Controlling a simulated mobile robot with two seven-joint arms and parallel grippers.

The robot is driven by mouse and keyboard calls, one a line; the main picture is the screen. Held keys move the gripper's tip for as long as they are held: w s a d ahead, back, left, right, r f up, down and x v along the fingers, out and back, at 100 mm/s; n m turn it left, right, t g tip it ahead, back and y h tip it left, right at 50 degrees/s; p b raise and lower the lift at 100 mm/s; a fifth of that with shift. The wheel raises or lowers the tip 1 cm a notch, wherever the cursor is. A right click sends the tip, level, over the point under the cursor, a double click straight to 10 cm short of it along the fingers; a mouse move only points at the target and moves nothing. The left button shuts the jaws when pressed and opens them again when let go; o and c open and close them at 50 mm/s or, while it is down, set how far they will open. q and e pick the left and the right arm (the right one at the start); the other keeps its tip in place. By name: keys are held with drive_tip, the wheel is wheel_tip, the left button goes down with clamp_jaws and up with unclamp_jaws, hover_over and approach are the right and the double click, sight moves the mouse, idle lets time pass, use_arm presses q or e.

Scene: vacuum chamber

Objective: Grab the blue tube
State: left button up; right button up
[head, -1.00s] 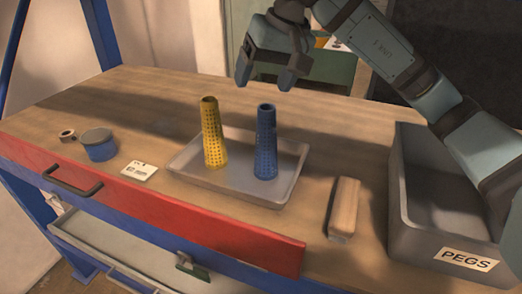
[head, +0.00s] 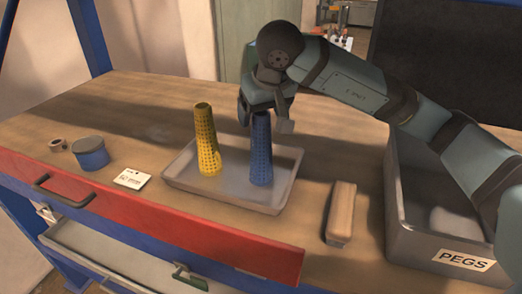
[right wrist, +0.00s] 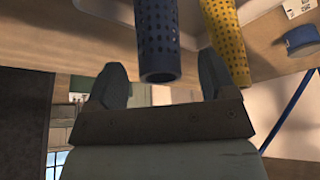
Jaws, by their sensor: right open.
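The blue tube (head: 261,150) is a perforated, slightly tapered cone standing upright in a shallow grey tray (head: 225,196). A similar yellow tube (head: 207,140) stands to its left in the same tray. My right gripper (head: 266,120) is open at the top of the blue tube. In the right wrist view the blue tube (right wrist: 157,45) comes in between the two spread fingers (right wrist: 163,82), with a gap on each side. The yellow tube (right wrist: 227,38) is outside the fingers there. My left gripper is not in view.
A red drawer front (head: 130,212) edges the bench.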

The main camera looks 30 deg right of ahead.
sight(261, 148)
drive_tip(key=x, duration=0.3)
drive_tip(key=shift+w+f, duration=0.1)
drive_tip(key=shift+f, duration=0.1)
drive_tip(key=shift+c, duration=0.3)
drive_tip(key=c, duration=1.2)
drive_tip(key=shift+r, duration=0.15)
